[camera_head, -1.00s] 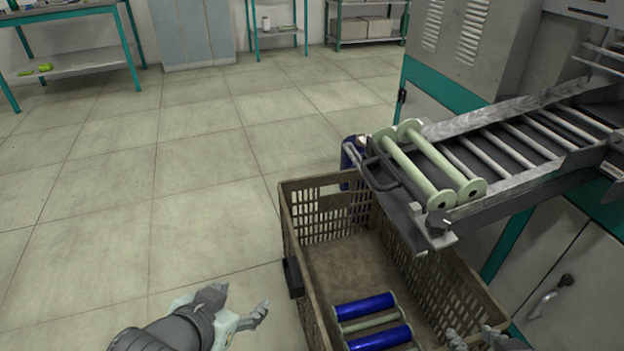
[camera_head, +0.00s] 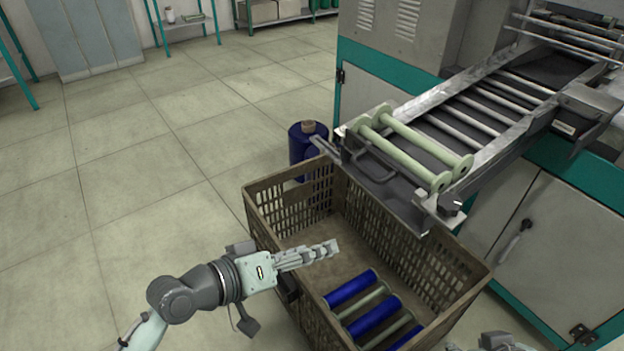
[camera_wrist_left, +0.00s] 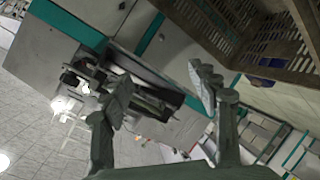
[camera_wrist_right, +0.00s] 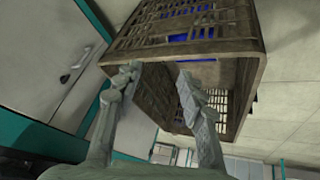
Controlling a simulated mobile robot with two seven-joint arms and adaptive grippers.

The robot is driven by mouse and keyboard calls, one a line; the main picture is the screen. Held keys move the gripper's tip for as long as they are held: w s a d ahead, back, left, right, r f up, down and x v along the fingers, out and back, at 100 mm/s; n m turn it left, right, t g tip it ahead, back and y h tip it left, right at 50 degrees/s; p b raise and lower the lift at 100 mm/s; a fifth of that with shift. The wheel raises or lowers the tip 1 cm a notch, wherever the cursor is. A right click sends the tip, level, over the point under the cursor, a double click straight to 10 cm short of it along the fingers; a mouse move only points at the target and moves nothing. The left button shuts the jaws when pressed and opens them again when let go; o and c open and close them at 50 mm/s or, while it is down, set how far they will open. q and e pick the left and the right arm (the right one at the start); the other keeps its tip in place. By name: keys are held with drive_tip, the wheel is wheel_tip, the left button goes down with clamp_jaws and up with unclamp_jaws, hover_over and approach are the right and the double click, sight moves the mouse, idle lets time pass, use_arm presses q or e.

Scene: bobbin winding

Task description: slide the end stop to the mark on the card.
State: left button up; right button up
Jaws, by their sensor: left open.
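The end stop seems to be the dark bar with a black handle (camera_head: 375,158) across the low end of the roller chute. A black knob (camera_head: 450,204) sits on a pale bracket at its near corner. I cannot make out the card or its mark. Two pale green bobbins (camera_head: 415,145) lie on the chute just behind the bar. My left gripper (camera_head: 332,248) is over the crate's left side, below and left of the bar; its open, empty fingers show in the left wrist view (camera_wrist_left: 160,95). My right gripper (camera_head: 492,341) is partly cut off at the bottom edge; its fingers are apart and empty in the right wrist view (camera_wrist_right: 160,80).
A brown slatted crate (camera_head: 262,215) stands under the chute's end with blue and pale green bobbins (camera_head: 350,287) inside. A blue drum (camera_head: 303,150) stands behind the crate. The grey and teal machine (camera_head: 530,225) fills the right. The floor at left is clear.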

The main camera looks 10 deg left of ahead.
sight(362, 171)
use_arm(q)
drive_tip(key=w+r+n+t+h+p, duration=0.15)
drive_tip(key=w+r+n+h, duration=0.25)
drive_tip(key=w+r+n, duration=0.4)
drive_tip(key=shift+m+t, duration=0.25)
drive_tip(key=shift+m, duration=0.05)
drive_tip(key=shift+w+d+r+p, duration=0.1)
drive_tip(key=shift+w+d+p, duration=0.3)
drive_tip(key=shift+d, duration=0.6)
drive_tip(key=shift+w+d+r+p, duration=0.1)
drive_tip(key=shift+w+d+p, duration=0.1)
drive_tip(key=shift+w+d, duration=0.65)
drive_tip(key=shift+w+d+r+p, duration=0.1)
drive_tip(key=shift+w+d+p, duration=0.2)
drive_tip(key=shift+d, duration=0.9)
drive_tip(key=shift+x, duration=1.2)
use_arm(e)
drive_tip(key=s+d+f+g, duration=0.3)
drive_tip(key=f, duration=0.4)
drive_tip(key=shift+s+d+f+m+h, duration=0.25)
drive_tip(key=shift+d+f+m+h, duration=0.05)
drive_tip(key=shift+f+h, duration=0.1)
use_arm(q)
drive_tip(key=shift+s, duration=0.1)
drive_tip(key=shift+c, duration=0.6)
clamp_jaws()
